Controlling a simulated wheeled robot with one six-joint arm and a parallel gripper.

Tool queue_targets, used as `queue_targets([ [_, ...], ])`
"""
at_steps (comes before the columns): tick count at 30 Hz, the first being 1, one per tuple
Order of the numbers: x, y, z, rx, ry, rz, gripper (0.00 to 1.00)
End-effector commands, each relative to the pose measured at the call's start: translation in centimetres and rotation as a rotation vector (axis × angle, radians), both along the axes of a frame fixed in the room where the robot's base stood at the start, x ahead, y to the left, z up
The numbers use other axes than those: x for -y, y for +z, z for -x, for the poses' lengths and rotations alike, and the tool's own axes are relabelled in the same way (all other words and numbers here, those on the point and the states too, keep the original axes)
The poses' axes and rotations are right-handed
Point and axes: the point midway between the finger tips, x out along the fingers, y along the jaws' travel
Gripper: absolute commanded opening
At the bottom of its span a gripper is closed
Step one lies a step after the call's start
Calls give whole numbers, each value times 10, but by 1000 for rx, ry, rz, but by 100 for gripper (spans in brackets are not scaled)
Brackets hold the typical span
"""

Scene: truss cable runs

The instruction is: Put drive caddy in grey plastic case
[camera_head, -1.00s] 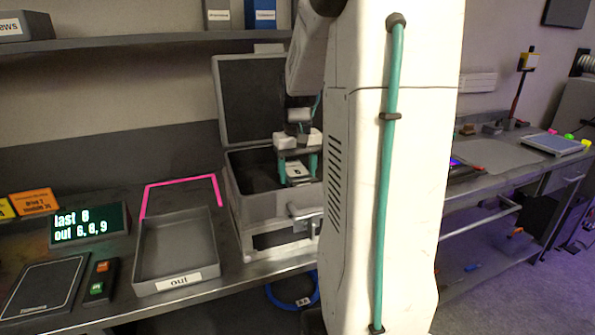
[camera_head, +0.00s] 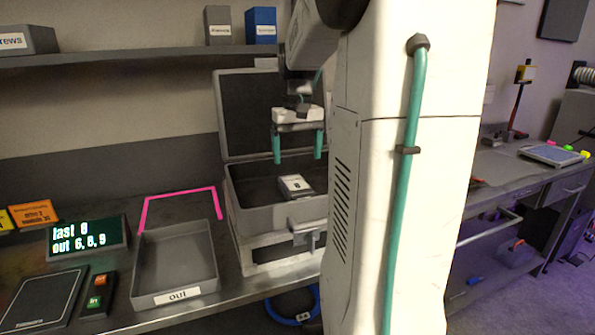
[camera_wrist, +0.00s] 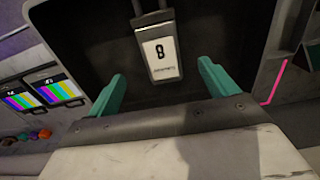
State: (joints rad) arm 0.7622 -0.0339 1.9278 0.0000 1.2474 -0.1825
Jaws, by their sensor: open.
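The drive caddy (camera_head: 296,185), a grey block with a white label reading 8, lies inside the open grey plastic case (camera_head: 262,219). The case stands on the bench with its lid (camera_head: 250,115) raised at the back. In the wrist view the caddy (camera_wrist: 161,52) shows ahead of and between the fingers, apart from them. My gripper (camera_head: 298,160) is above the case, with its two teal fingers spread and nothing between them. It also shows in the wrist view (camera_wrist: 158,92). My arm hides what lies right of the case.
An empty grey tray labelled "out" (camera_head: 175,262) stands left of the case, with a pink outline (camera_head: 180,193) behind it. A display (camera_head: 88,239), a button box (camera_head: 97,293) and a dark pad (camera_head: 45,295) are farther left. A shelf (camera_head: 130,57) runs above.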

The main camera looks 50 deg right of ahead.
Motion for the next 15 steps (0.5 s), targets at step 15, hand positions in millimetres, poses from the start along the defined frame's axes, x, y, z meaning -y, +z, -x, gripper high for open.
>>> queue_targets([
  [15,-56,31,0,13,78,11,85],
])
